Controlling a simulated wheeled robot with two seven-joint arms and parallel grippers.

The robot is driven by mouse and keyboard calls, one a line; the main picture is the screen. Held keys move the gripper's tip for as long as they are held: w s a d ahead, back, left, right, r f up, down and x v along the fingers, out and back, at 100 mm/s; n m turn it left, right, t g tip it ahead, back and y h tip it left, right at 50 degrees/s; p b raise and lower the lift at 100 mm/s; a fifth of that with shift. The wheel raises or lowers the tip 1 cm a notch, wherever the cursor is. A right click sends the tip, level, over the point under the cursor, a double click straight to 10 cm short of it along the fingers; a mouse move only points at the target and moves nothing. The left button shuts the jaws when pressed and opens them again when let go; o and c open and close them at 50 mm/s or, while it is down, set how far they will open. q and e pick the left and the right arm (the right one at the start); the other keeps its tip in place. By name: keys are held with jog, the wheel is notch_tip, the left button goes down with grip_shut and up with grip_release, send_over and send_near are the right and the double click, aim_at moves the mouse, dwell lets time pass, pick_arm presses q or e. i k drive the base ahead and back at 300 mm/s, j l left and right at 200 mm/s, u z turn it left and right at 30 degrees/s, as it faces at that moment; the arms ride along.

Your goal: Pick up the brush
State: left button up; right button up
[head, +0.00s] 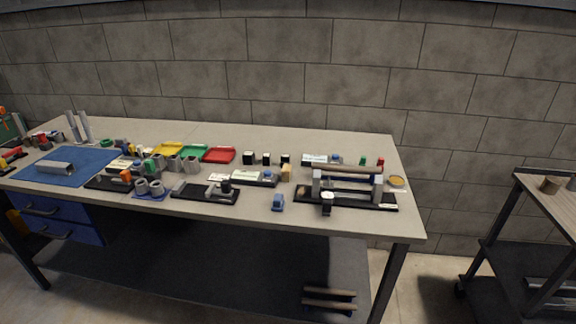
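I cannot make out the brush with certainty among the many small items on the workbench (330,222). A small tan block-like item (286,173) stands near the middle right of the bench, but it is too small to tell what it is. Neither of my grippers is in view.
A blue mat (88,155) lies at the left. Yellow (169,149), green (194,151) and red (219,155) trays sit at the back middle. A black-based fixture (345,197) stands at the right. A separate cart (545,195) is far right.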

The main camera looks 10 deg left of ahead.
aim_at(286, 172)
jog(key=i+j+z, duration=0.15)
jog(key=i, duration=0.2)
jog(key=i+j+z, duration=0.15)
jog(key=i, duration=0.25)
jog(key=i+j+z, duration=0.15)
jog(key=i, duration=0.2)
